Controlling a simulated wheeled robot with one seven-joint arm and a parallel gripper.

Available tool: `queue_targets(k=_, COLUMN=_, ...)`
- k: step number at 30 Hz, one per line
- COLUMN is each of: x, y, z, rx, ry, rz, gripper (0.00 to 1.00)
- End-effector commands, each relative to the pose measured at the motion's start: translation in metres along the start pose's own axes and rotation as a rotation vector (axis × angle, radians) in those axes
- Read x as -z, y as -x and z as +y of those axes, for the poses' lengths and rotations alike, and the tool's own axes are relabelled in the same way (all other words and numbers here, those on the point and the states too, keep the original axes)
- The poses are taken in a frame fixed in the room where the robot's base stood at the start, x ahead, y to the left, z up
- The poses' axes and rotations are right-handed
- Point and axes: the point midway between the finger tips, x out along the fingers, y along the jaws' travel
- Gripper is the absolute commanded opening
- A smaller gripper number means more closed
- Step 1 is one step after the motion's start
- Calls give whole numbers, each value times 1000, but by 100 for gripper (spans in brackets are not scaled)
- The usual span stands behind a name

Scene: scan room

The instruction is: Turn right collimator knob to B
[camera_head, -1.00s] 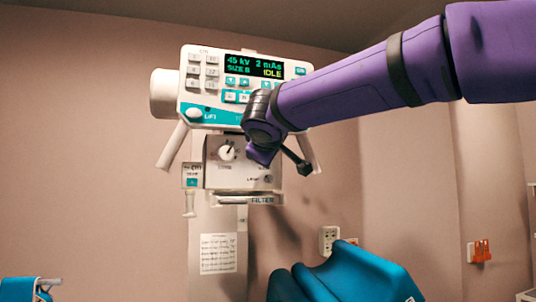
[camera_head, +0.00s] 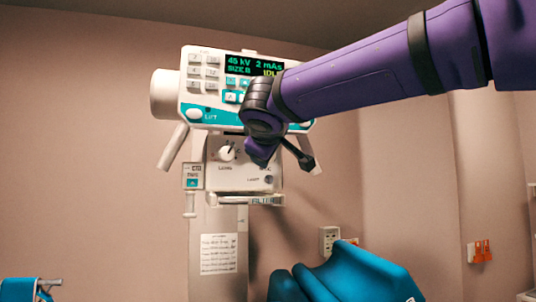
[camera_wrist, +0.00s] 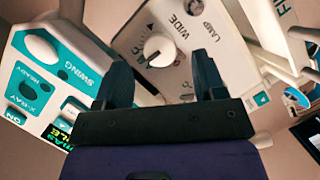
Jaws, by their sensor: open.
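The right collimator knob (camera_wrist: 158,48), round and white with a small dark mark, shows in the wrist view on the pale panel, beside several letters and the words WIDE and LAMP. My gripper (camera_wrist: 162,76) is open, its two dark fingers spread on either side of the view below the knob. The knob appears ahead of the gap between them, and I see no contact. In the head view my gripper (camera_head: 262,150) is in front of the right side of the collimator box (camera_head: 215,178) and hides this knob.
Another white knob (camera_head: 227,152) is on the left of the box. Above is the control console (camera_head: 195,82) with a lit display (camera_head: 253,65). A handle (camera_head: 174,146) slants down at left, and a filter rail (camera_head: 225,200) runs below. A blue padded seat (camera_head: 345,277) stands lower right.

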Motion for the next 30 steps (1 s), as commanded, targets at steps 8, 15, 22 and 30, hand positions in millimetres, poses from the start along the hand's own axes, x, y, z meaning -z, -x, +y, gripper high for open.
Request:
queue_targets(k=8, x=0, y=52, z=0, rx=0, ry=1, rz=3, gripper=64)
queue_targets(k=15, x=0, y=73, z=-1, rx=1, ry=1, rz=1, gripper=64)
queue_targets(k=22, x=0, y=75, z=-1, rx=1, ry=1, rz=1, gripper=64)
queue_targets(k=30, x=0, y=75, z=-1, rx=1, ry=1, rz=1, gripper=64)
